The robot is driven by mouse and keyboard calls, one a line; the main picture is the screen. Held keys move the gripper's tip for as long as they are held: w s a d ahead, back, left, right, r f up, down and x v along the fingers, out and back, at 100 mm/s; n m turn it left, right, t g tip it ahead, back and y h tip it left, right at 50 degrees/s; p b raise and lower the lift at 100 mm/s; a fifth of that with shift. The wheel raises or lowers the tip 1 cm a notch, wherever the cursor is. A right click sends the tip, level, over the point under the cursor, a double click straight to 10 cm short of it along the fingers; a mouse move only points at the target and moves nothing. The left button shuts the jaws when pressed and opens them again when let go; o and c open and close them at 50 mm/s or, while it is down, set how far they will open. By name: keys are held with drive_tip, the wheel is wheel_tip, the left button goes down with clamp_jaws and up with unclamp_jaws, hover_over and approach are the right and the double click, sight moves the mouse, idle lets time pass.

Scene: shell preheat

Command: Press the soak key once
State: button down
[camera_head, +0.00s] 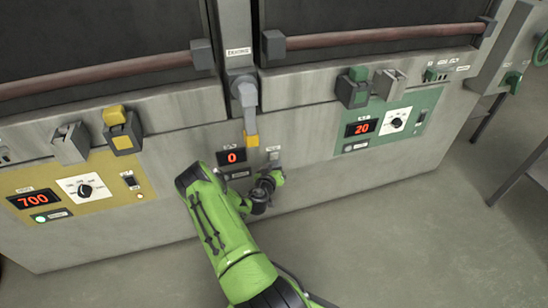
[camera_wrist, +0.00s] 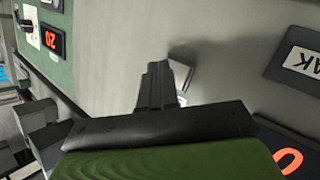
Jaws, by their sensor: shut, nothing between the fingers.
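My gripper (camera_head: 270,178) is at the grey middle panel, right of the display. In the wrist view its dark fingers (camera_wrist: 155,85) are shut together with nothing between them. A small pale-edged square key (camera_wrist: 184,78) sits on the panel right at the fingertips and is partly hidden by them. I cannot tell whether they touch it. A dark plate (camera_wrist: 300,58) with a white label ending in "AK" lies to its right in the wrist view. The middle display (camera_head: 232,157) reads 0 in red.
The yellow panel (camera_head: 100,172) at left has a display reading 700. The green panel (camera_head: 412,112) at right reads 20. A grey lever (camera_head: 247,95) with a yellow tip hangs above the middle panel. Door handles run along the top. The floor in front is clear.

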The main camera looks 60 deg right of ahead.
drive_tip(key=shift+w+d, duration=0.1)
idle(0.3)
drive_tip(key=shift+w+d+b, duration=0.2)
drive_tip(key=shift+b, duration=0.1)
drive_tip(key=shift+w+d, duration=0.3)
idle(0.8)
drive_tip(key=shift+s+a+b, duration=0.4)
drive_tip(key=shift+s+a, duration=0.15)
drive_tip(key=shift+a, duration=0.05)
drive_tip(key=shift+s+a+b, duration=0.7)
drive_tip(key=shift+s+a, duration=1.05)
drive_tip(key=shift+s, duration=0.05)
